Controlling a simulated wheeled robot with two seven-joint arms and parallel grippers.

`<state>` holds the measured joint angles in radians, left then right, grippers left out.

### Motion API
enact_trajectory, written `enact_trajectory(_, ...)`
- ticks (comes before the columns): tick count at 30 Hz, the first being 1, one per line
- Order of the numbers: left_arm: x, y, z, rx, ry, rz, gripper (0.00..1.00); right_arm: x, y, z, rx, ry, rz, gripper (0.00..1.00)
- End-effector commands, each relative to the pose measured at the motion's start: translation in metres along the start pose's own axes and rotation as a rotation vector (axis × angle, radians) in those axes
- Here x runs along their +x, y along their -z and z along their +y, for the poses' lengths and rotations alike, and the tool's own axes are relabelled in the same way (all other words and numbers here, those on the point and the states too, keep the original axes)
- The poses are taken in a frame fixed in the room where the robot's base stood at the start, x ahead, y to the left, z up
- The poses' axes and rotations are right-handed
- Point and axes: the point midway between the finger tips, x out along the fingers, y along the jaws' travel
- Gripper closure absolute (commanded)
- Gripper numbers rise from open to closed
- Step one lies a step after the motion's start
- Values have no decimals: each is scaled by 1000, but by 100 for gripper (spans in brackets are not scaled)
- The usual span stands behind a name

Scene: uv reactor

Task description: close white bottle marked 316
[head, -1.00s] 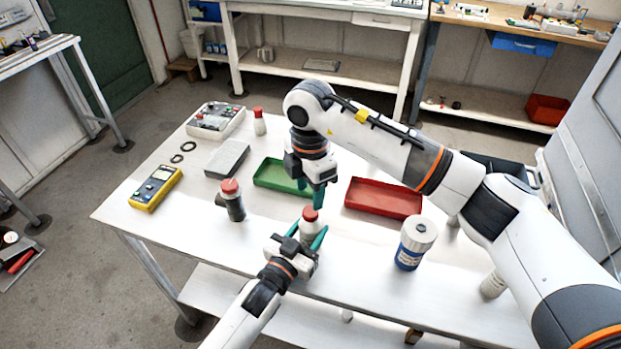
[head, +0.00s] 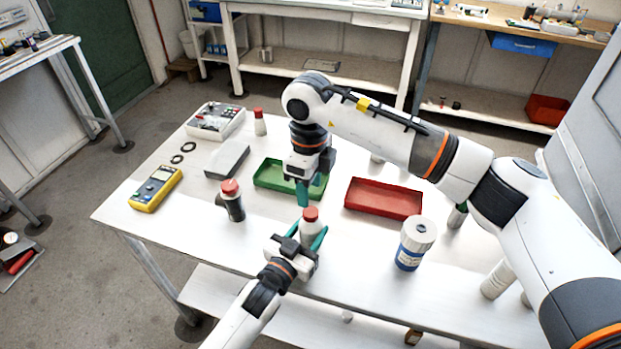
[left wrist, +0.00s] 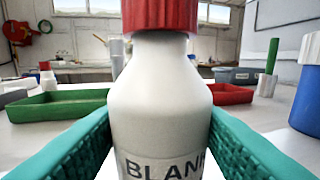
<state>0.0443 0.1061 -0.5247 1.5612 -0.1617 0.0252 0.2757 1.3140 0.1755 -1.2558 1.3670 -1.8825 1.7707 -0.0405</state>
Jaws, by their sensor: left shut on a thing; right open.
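A white bottle (head: 309,232) with a red cap (head: 310,214) stands upright at the table's front. In the left wrist view, the bottle (left wrist: 160,100) shows a label reading "BLANK"; no 316 is readable. Its red cap (left wrist: 160,15) sits on the neck; how tightly I cannot tell. My left gripper (head: 311,240) is shut around the bottle's body, its green fingers on both sides. My right gripper (head: 303,193) is open and empty, pointing down in front of the green tray, behind and slightly left of the cap, apart from it.
A dark bottle with a red cap (head: 231,200) stands to the left; a small white one (head: 260,123) stands farther back. Green tray (head: 268,178), red tray (head: 384,198), blue-and-white jar (head: 415,243), yellow meter (head: 155,188) and grey box (head: 227,160) are around.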

Motion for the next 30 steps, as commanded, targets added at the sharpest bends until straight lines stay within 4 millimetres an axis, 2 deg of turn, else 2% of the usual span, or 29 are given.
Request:
enact_trajectory(24,0,1,0,0,0,2,100,-10,-1,1,-1768,2,0,52)
enact_trajectory(30,0,1,0,0,0,2,100,-12,-2,1,-2155,4,1,52)
